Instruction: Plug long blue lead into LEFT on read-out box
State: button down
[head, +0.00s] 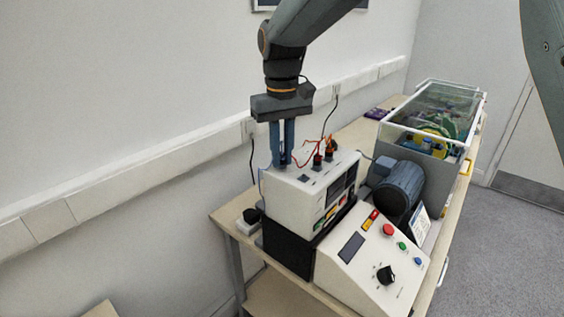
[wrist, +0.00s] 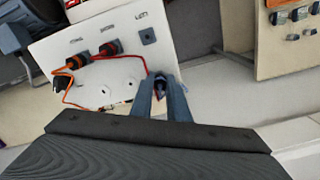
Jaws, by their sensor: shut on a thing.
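The white read-out box (head: 298,200) stands on a black unit on the bench; its top panel fills the upper left of the wrist view (wrist: 105,48). The LEFT socket (wrist: 147,36) is a dark square with nothing in it. My gripper (head: 283,162) points down at the box's rear left edge. In the wrist view its fingertips (wrist: 160,82) are shut on a small dark plug (wrist: 160,88), apart from the LEFT socket. The plug is mostly hidden between the fingers. The lead's length and blue colour are not clear.
A sloped control panel (head: 372,262), a motor (head: 400,188) and a clear-covered rig (head: 435,110) stand to the right. The wall is close behind.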

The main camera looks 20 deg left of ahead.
aim_at(282, 155)
jog(key=shift+r, duration=0.15)
dwell(0.4)
jog(key=shift+r+p, duration=1.7)
jog(key=shift+r, duration=0.05)
jog(key=shift+d, duration=0.1)
jog(key=shift+s+d+r, duration=0.15)
jog(key=shift+d, duration=0.35)
jog(key=d, duration=0.1)
jog(key=s+d+p, duration=0.1)
jog(key=d, duration=0.1)
jog(key=d+r, duration=0.1)
jog(key=d, duration=0.1)
jog(key=shift+s, duration=0.25)
jog(key=shift+d+f, duration=0.1)
jog(key=shift+f, duration=1.6)
jog(key=shift+f, duration=0.35)
